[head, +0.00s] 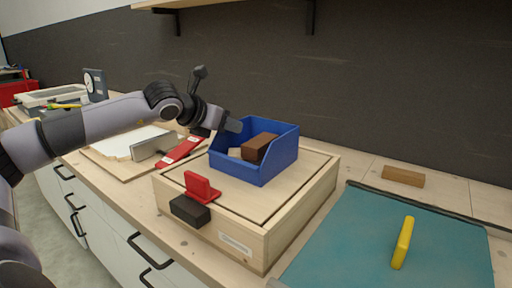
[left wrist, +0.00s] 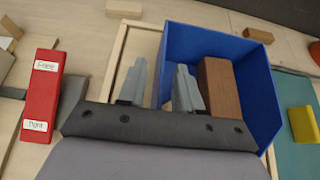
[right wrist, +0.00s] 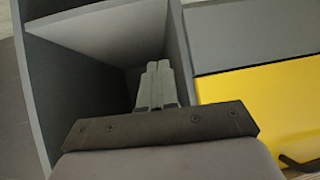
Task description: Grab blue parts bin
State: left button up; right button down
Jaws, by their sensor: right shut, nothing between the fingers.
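The blue parts bin (head: 283,157) stands on a light wooden box, with a brown block (head: 259,147) and a smaller tan piece (head: 235,152) inside. My left gripper (head: 232,125) is at the bin's left rear rim. In the left wrist view its fingers (left wrist: 160,88) are apart, one on each side of the bin's left wall (left wrist: 160,72). The finger inside is close to the brown block (left wrist: 220,88); I cannot tell whether anything touches. My right gripper (right wrist: 158,85) shows only in the right wrist view, with fingers together and empty, in front of a grey open compartment (right wrist: 105,40).
The wooden box (head: 290,228) carries a red bracket (head: 201,187) and a black block (head: 189,210) at its front. A red labelled piece (head: 180,151) lies left of it. A teal mat (head: 350,250) with a yellow piece (head: 402,243) is right. A shelf overhangs behind.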

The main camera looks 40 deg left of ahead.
pick_arm(q)
jog(key=shift+p+x, duration=0.6)
jog(key=shift+x, duration=0.7)
grip_shut()
jog(key=shift+r, duration=0.1)
dwell(0.5)
